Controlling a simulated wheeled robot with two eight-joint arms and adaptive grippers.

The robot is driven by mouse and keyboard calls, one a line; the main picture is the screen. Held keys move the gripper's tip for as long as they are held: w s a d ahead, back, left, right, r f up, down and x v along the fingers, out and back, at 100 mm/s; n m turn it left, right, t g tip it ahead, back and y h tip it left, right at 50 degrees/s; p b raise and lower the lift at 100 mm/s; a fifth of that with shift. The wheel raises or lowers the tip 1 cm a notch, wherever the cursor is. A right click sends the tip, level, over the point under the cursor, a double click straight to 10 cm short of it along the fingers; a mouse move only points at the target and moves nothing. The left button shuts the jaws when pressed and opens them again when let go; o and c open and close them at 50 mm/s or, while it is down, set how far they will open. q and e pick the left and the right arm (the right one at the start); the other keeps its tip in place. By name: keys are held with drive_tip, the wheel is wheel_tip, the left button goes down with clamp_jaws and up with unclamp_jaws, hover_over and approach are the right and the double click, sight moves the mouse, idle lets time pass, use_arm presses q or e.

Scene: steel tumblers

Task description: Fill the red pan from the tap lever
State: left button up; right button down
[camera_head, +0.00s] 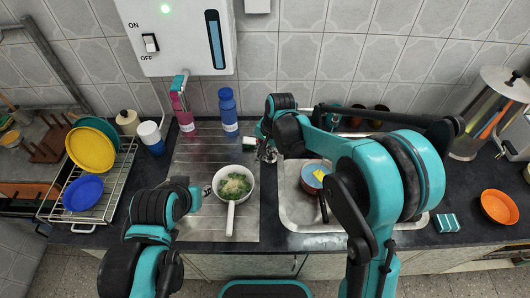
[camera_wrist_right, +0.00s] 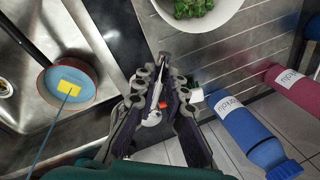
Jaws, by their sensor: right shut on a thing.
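The red pan (camera_wrist_right: 70,104) stands in the steel sink. It also shows in the head view (camera_head: 316,174), partly behind my right arm. Its inside shows a flat blue surface with a yellow square on it; I cannot tell whether this is water. Its dark handle points toward the sink's front. My right gripper (camera_head: 266,151) is at the sink's left back edge. In the right wrist view its fingers (camera_wrist_right: 165,85) close around the pale metal tap lever (camera_wrist_right: 154,101), with a red spot beside it. My left gripper (camera_head: 207,190) is left of the white pan, its jaws unclear.
A white pan (camera_head: 248,199) with green food stands on the ribbed drainer (camera_head: 199,220). Blue (camera_head: 228,112) and pink (camera_head: 182,112) bottles stand behind it. A dish rack (camera_head: 108,190) is at left. An orange bowl (camera_head: 499,206) and blue sponge (camera_head: 446,223) are at right.

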idle(0.3)
drive_tip(key=c, duration=1.6)
unclamp_jaws()
drive_tip(key=shift+r, duration=0.1)
drive_tip(key=v, duration=1.1)
drive_tip(key=shift+s+r, duration=0.1)
drive_tip(key=shift+r, duration=0.3)
